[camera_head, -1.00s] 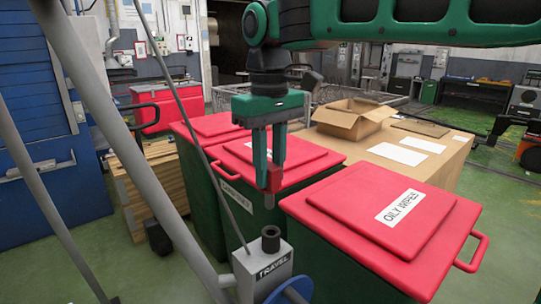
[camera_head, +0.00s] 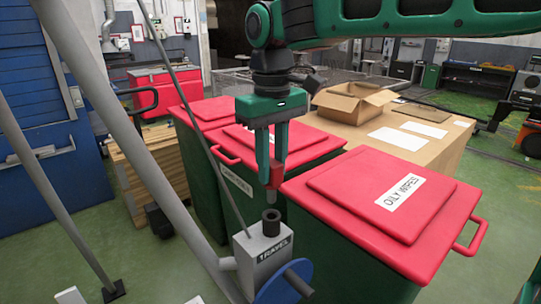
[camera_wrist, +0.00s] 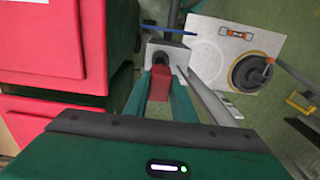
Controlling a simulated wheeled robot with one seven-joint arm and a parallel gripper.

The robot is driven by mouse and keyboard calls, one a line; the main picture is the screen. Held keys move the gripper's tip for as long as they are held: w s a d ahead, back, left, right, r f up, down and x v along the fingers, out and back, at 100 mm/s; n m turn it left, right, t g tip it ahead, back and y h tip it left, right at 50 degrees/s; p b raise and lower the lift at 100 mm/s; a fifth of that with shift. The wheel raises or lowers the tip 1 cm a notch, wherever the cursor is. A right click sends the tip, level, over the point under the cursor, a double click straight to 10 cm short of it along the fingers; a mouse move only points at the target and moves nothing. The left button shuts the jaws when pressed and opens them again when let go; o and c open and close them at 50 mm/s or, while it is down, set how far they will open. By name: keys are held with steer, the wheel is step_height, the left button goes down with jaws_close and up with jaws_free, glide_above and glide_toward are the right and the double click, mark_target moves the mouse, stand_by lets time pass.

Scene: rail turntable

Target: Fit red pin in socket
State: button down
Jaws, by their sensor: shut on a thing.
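The red pin (camera_head: 275,176) is clamped upright between the fingers of my gripper (camera_head: 273,168), with its grey lower end pointing down. The socket (camera_head: 271,220) is a short dark round collar on top of a grey box marked TRAVEL (camera_head: 268,254). The pin's tip appears just above the socket, with a very small gap or none; I cannot tell if it touches. In the wrist view the red pin (camera_wrist: 160,82) shows between the green fingers, with the grey box (camera_wrist: 172,52) beyond it. The socket's opening is hidden there.
A blue wheel (camera_head: 285,284) is on the box's side. A thick grey post (camera_head: 130,150) and a thin rod stand to the left. A red-lidded OILY WIPES bin (camera_head: 345,190) is close on the right, other bins behind. A cardboard box (camera_head: 352,101) sits on a table.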

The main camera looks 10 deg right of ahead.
mark_target(272, 198)
steer(key=shift+f, duration=1.25)
steer(key=shift+s+f, duration=0.1)
steer(key=shift+f, duration=2.65)
stand_by(0.9)
steer(key=c, duration=1.4)
jaws_free()
step_height(272, 198, up, 11)
steer(key=shift+f, duration=0.15)
